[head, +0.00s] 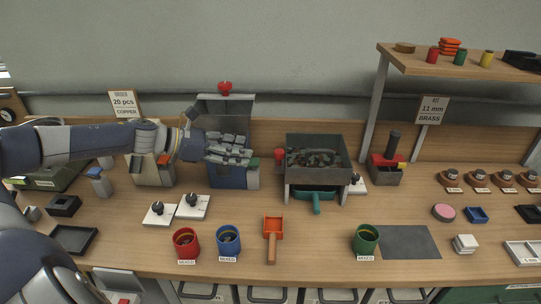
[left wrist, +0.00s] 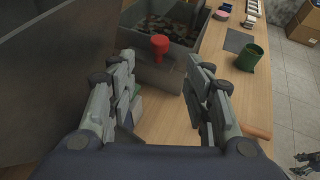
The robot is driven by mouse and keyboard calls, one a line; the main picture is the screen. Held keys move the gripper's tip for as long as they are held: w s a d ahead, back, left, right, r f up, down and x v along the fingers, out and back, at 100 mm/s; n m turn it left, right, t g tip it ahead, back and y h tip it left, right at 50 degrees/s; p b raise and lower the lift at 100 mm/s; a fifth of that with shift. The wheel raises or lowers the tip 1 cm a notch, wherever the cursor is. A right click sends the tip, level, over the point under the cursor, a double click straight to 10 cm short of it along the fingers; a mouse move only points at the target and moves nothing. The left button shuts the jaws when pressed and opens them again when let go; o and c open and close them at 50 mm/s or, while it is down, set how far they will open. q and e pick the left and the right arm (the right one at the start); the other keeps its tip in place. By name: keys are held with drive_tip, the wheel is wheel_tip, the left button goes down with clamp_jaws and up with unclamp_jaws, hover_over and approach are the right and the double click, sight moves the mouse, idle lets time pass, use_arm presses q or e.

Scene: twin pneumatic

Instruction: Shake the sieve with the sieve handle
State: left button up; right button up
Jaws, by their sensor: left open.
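The sieve (head: 330,142) is a grey box with dark pieces in it, on a stand at the middle of the table. It also shows in the left wrist view (left wrist: 188,58). The red sieve handle (head: 280,158) sticks out from its left side. In the left wrist view the handle (left wrist: 160,44) lies beyond and between the fingertips. My left gripper (head: 248,153) is open and empty, a short way left of the handle and apart from it. A dark jointed shape at the lower right of the left wrist view may be my right gripper; its jaws cannot be made out.
A blue bin (head: 227,177) stands below my left gripper. A teal scoop-like tray (head: 317,197) sits under the sieve. Red (head: 186,243), blue (head: 228,240) and green (head: 365,239) cups and an orange scoop (head: 273,230) stand nearer the front edge.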

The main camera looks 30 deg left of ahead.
sight(279, 156)
use_arm(q)
drive_tip(key=p+x, duration=0.4)
drive_tip(key=x, duration=0.6)
drive_tip(key=shift+w+p, duration=0.2)
drive_tip(key=shift+p, duration=0.15)
drive_tip(key=shift+d, duration=0.1)
clamp_jaws()
